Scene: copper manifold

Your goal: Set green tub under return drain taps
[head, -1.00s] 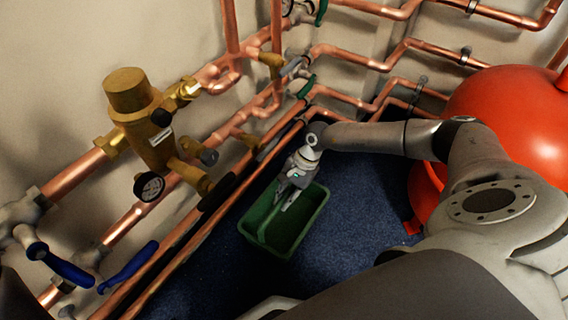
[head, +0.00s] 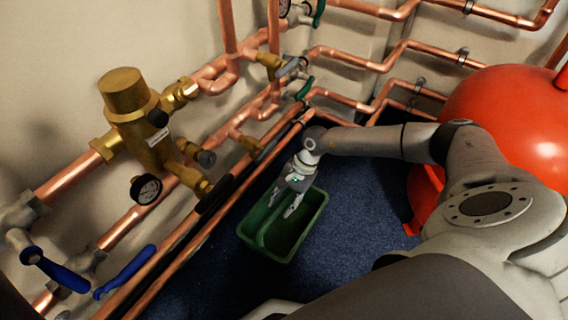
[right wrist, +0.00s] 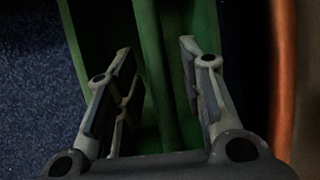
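The green tub (head: 313,214) sits on the blue floor beside the low copper pipes in the head view. It is open-topped, with a lengthwise ridge inside. My right gripper (head: 281,208) is over the tub, pointing down, with its fingers apart. In the right wrist view, the open fingers (right wrist: 156,50) stand on either side of the tub's green ridge (right wrist: 158,75), with a gap on both sides. Whether the fingertips reach below the rim is unclear. My left gripper is out of view. Small brass fittings (head: 246,141) stick out of the pipes above; which are the return drain taps, I cannot tell.
A large red tank (head: 515,120) stands at the right. Copper pipes (head: 170,262) run low along the wall left of the tub. A brass valve (head: 140,120) with a gauge (head: 146,189) and blue lever handles (head: 60,271) are at the left. Blue floor (head: 355,195) is free right of the tub.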

